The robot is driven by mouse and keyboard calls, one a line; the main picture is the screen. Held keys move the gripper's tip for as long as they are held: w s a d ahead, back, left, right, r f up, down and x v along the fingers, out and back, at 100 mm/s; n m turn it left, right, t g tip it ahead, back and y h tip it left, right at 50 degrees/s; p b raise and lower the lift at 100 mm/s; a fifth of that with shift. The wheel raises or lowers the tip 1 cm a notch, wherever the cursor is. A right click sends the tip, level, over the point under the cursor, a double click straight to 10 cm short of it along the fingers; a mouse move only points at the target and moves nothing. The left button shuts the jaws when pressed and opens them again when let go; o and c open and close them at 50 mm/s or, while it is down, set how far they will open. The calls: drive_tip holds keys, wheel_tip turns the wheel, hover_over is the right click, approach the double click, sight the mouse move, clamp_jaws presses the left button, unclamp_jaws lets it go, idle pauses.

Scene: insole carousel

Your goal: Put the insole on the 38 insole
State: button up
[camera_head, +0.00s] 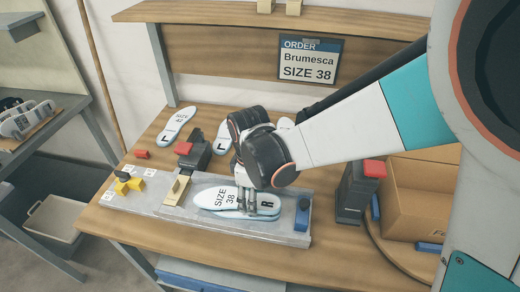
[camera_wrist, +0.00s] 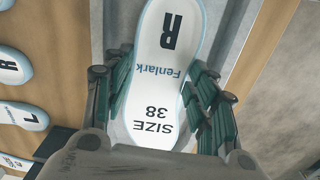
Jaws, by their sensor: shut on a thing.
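A white insole with a pale blue edge (camera_head: 213,198), marked SIZE 38, R and Fenlark, lies along the grey fixture (camera_head: 168,211) on the bench. It also shows in the wrist view (camera_wrist: 165,75), running between the fingers. My gripper (camera_head: 246,205) points down over its middle, with its green-padded fingers (camera_wrist: 160,105) closed on both long sides.
Other insoles (camera_head: 177,124) lie behind the fixture. A black clamp with a red top (camera_head: 194,150) stands behind it, and another (camera_head: 360,190) to the right, near a cardboard box (camera_head: 420,195). Yellow pieces (camera_head: 128,184) sit at the fixture's left. An order board (camera_head: 309,60) reads Brumesca SIZE 38.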

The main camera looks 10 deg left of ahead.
drive_tip(key=shift+f, duration=0.1)
drive_tip(key=shift+f+b, duration=0.4)
drive_tip(key=shift+f, duration=0.15)
drive_tip(key=o, duration=1)
wheel_tip(320, 180, up, 13)
drive_tip(key=p, duration=0.9)
drive_tip(key=shift+r, duration=0.2)
drive_tip(key=shift+s, duration=0.1)
